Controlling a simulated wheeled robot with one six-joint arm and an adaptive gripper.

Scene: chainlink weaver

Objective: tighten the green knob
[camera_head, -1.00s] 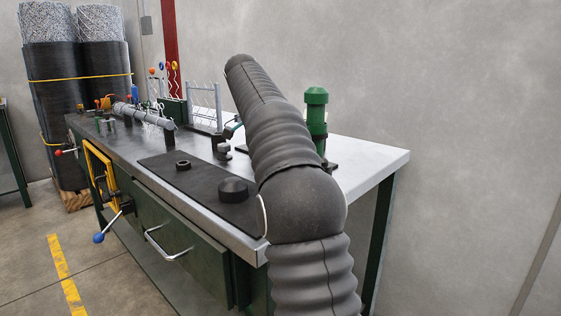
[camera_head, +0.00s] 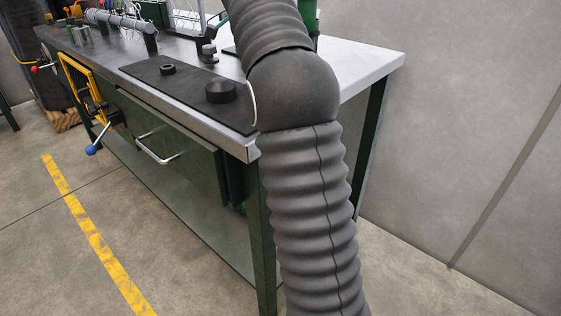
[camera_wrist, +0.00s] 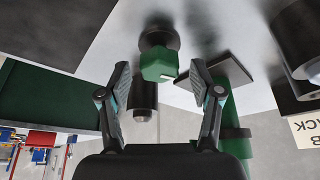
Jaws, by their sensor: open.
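In the wrist view, a green faceted knob (camera_wrist: 158,66) sits on a dark round base above the grey bench top. My gripper (camera_wrist: 160,78) is open. Its two fingers stand apart, one to the left and one to the right of the knob in the picture. I cannot tell how far the knob is from the fingertips, and I see no contact. In the head view, my arm reaches over the bench (camera_head: 365,68) and out of the top of the picture, so my gripper does not show there.
In the wrist view, a green post (camera_wrist: 235,135) stands at the lower right, and a dark cylinder (camera_wrist: 143,97) lies behind the knob. In the head view, a dark mat (camera_head: 195,92) carries black round pieces. A blue-tipped lever (camera_head: 91,150) sticks out in front.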

